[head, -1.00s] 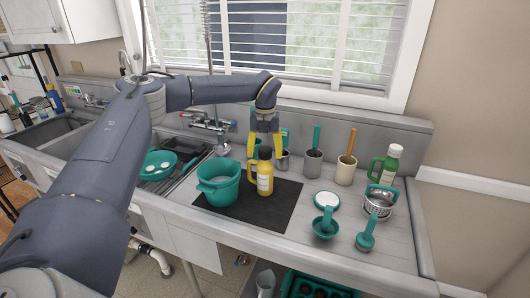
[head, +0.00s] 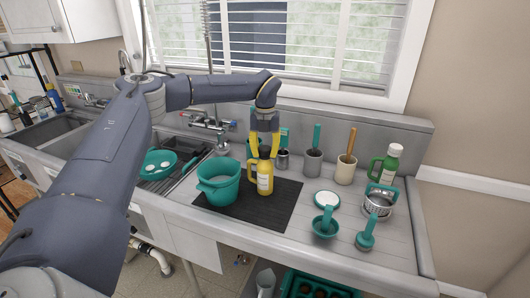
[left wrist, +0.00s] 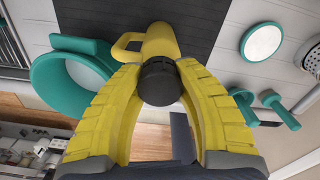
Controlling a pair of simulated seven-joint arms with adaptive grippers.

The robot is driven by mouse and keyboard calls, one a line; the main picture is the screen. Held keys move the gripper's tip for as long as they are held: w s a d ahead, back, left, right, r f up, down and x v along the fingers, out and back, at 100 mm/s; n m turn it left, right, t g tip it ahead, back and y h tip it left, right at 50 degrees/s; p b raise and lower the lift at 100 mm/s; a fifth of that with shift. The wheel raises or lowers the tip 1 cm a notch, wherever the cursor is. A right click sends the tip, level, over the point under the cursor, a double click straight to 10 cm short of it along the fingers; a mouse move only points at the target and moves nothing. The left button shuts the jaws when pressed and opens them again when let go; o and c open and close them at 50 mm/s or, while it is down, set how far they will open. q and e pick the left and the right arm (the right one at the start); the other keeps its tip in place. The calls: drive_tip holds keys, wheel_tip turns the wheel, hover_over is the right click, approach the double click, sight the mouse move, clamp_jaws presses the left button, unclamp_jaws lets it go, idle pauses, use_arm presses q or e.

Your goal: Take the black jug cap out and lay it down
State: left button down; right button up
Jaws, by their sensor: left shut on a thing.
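A yellow jug (head: 265,180) with a pale label stands upright on the black mat (head: 284,204). The left wrist view shows the jug (left wrist: 158,44) with its black cap (left wrist: 160,84) facing the camera. My left gripper (head: 265,157) reaches down over the jug top. In the left wrist view its yellow fingers (left wrist: 159,80) are shut on the black cap, one on each side. The cap is hidden by the fingers in the head view. Whether the cap is still seated on the jug neck I cannot tell. My right gripper is not in view.
A teal pot (head: 218,183) stands just left of the jug. A white-topped teal lid (head: 327,199), teal scoops (head: 325,226) and a metal strainer (head: 378,203) lie to the right. Cups with utensils (head: 313,160) stand behind. The mat's right part is bare.

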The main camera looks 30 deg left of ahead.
sight(265, 148)
use_arm(q)
drive_tip(key=shift+r, duration=1.6)
drive_tip(key=shift+r, duration=0.45)
